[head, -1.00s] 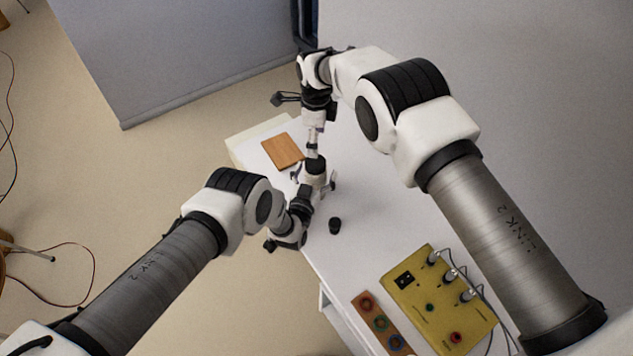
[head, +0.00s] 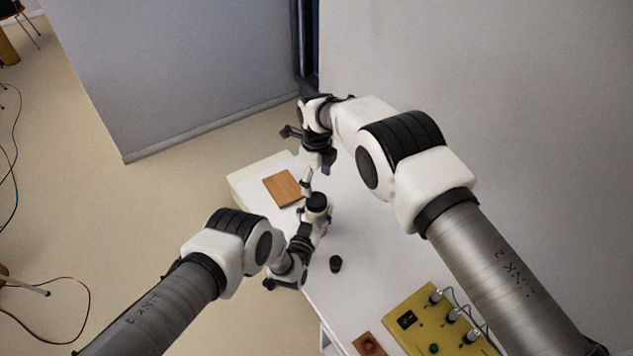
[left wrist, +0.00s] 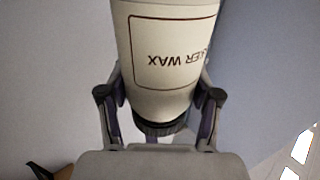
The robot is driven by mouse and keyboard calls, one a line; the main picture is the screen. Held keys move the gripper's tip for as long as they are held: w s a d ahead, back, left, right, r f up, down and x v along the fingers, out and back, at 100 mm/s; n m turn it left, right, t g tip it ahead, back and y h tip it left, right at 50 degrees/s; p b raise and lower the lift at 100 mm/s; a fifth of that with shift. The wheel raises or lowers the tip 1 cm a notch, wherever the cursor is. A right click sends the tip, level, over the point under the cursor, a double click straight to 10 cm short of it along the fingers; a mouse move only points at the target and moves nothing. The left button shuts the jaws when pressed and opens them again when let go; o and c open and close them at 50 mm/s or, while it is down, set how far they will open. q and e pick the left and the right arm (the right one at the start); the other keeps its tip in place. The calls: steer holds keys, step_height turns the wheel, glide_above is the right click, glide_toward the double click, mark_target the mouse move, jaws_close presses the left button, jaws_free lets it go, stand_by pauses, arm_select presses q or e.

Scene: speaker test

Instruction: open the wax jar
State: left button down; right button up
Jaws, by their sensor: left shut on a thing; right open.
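The wax jar (left wrist: 172,85) is cream coloured, with a framed "WAX" label that reads upside down in the left wrist view. My left gripper (left wrist: 158,103) is shut on it, one finger on each side. A dark ribbed band (left wrist: 160,129) shows at the jar's narrow end near my palm. In the head view a round black top (head: 317,200) shows by my left gripper (head: 317,213); it looks like the jar's lid. My right gripper (head: 316,172) is open just above and behind it. Whether it touches the jar cannot be told.
A wooden board (head: 283,188) lies at the table's far end. A small black cylinder (head: 335,264) stands nearer. A yellow box (head: 433,320) with cables and a brown block (head: 368,344) are at the front. The white table (head: 365,250) is clear between.

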mark_target(317, 199)
step_height(317, 199, down, 7)
steer(key=shift+f, duration=0.1)
steer(key=c, duration=1.2)
steer(key=n, duration=2.6)
steer(key=shift+r, duration=0.2)
steer(key=n, duration=0.3)
steer(key=shift+n, duration=0.3)
steer(key=n, duration=2.4)
steer(key=shift+n, duration=0.3)
